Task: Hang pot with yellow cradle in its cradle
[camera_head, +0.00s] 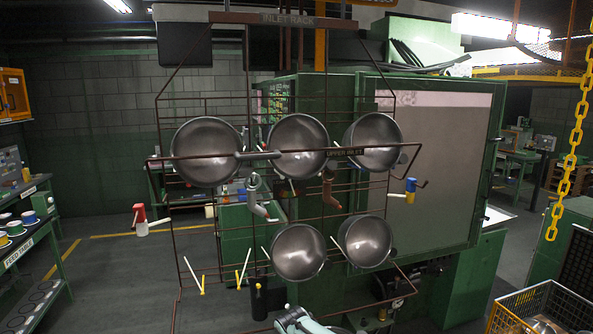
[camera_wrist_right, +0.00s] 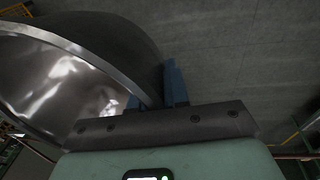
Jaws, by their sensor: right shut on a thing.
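In the right wrist view a shiny grey metal pot (camera_wrist_right: 70,85) fills the upper left. My right gripper (camera_wrist_right: 156,92) is shut on its rim, with blue fingers either side of the wall. In the head view a teal part of my arm (camera_head: 298,320) shows at the bottom edge, but no gripper is clear there. The yellow cradle (camera_head: 202,285) is at the lower left of the rack, with pale prongs and yellow ends; a second yellow-ended prong (camera_head: 239,278) stands beside it. No pot hangs on it. My left gripper is out of view.
The brown wire rack (camera_head: 285,155) holds several pots, including an upper left pot (camera_head: 206,152) and a lower middle pot (camera_head: 298,252) right of the yellow cradle. A feed table (camera_head: 30,245) stands left, a yellow crate (camera_head: 545,300) lower right. A yellow chain (camera_head: 570,160) hangs at right.

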